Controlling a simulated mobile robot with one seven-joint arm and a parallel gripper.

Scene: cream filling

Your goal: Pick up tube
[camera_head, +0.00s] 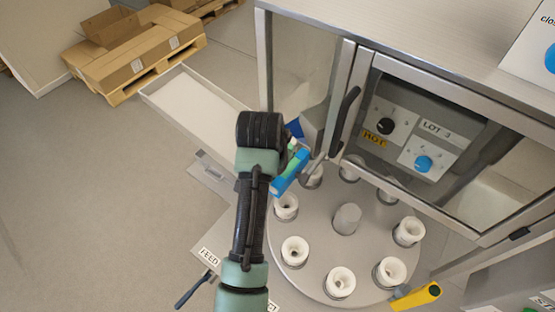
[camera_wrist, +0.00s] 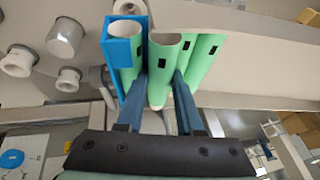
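Several light green tubes with white open ends and small black marks show in the wrist view. One green tube (camera_wrist: 160,72) lies between my gripper's (camera_wrist: 160,78) two blue-grey fingers, which stand close along its sides. I cannot tell whether they press on it. Another tube (camera_wrist: 124,33) sits in a blue holder (camera_wrist: 106,55) just left of the fingers. More tubes (camera_wrist: 206,52) stand side by side to the right. In the head view, my gripper is mostly hidden behind my wrist, near a blue part (camera_head: 290,177) with a bit of green tube beside it.
A round turntable (camera_head: 320,225) with several white cups (camera_head: 340,282) lies right of my arm, below the machine's glass doors (camera_head: 440,150). A long pale tray (camera_head: 195,105) is at the left. A yellow-handled tool (camera_head: 415,296) lies at the front right. Boxes on a pallet (camera_head: 135,50) stand farther back.

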